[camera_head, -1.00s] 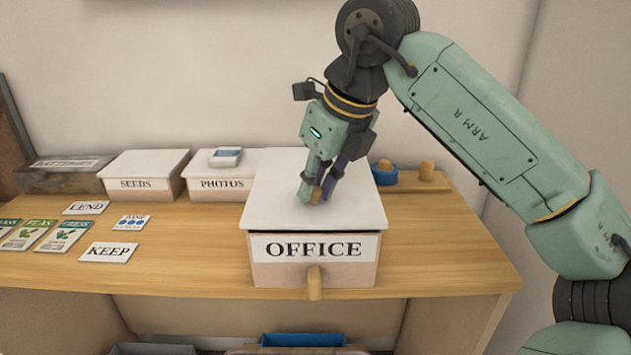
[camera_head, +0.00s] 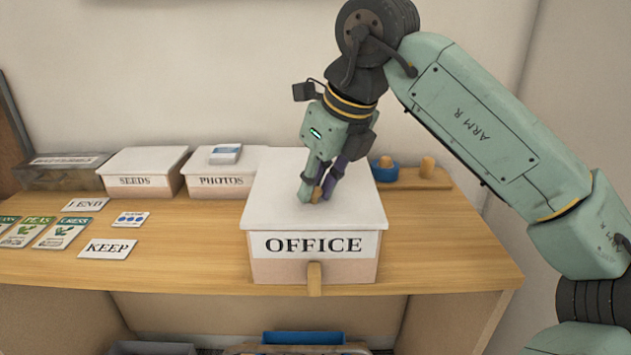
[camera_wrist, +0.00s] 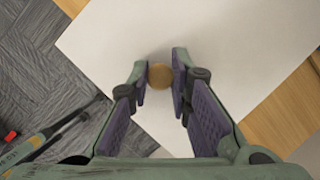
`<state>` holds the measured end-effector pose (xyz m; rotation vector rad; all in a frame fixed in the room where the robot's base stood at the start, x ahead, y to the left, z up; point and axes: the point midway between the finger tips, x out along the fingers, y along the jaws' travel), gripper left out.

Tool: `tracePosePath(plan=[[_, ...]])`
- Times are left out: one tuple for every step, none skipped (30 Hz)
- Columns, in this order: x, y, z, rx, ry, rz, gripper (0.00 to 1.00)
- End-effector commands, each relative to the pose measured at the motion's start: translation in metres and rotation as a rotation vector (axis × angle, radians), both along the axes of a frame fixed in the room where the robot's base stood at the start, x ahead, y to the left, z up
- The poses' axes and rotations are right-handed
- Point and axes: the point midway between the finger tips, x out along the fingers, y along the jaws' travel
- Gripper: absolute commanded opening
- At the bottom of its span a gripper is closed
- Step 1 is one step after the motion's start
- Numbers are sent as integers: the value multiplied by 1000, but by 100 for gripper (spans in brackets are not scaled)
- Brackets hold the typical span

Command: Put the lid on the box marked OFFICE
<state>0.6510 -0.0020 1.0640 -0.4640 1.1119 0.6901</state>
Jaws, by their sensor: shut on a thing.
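The box marked OFFICE (camera_head: 314,258) stands at the front of the wooden table, its label facing the head camera. Its white lid (camera_head: 284,205) lies over the box top, and no gap shows between lid and box. My gripper (camera_head: 314,196) points down at the middle of the lid and is shut on the lid's round wooden knob. In the wrist view the knob (camera_wrist: 160,76) sits between the fingertips of my gripper (camera_wrist: 161,80), with the white lid (camera_wrist: 220,50) spread beneath. The far rim of the box is hidden under the lid.
Behind to the left stand the SEEDS box (camera_head: 143,172), the PHOTOS box (camera_head: 221,176) and a clear lidded box (camera_head: 62,172). Seed packets and the KEEP card (camera_head: 108,249) lie at the left. A wooden board (camera_head: 412,180) with a blue ring lies at the right.

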Motion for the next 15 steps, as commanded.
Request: tracePosePath(plan=[[0, 0, -1, 0, 0, 0, 0], [0, 0, -1, 0, 0, 0, 0], [0, 0, -1, 0, 0, 0, 0], [0, 0, -1, 0, 0, 0, 0], [0, 0, -1, 0, 0, 0, 0], [0, 0, -1, 0, 0, 0, 0], [0, 0, -1, 0, 0, 0, 0], [0, 0, -1, 0, 0, 0, 0], [0, 0, -1, 0, 0, 0, 0], [0, 0, -1, 0, 0, 0, 0], [0, 0, -1, 0, 0, 0, 0], [0, 0, -1, 0, 0, 0, 19], [0, 0, -1, 0, 0, 0, 21], [0, 0, -1, 0, 0, 0, 23], [0, 0, -1, 0, 0, 0, 26]])
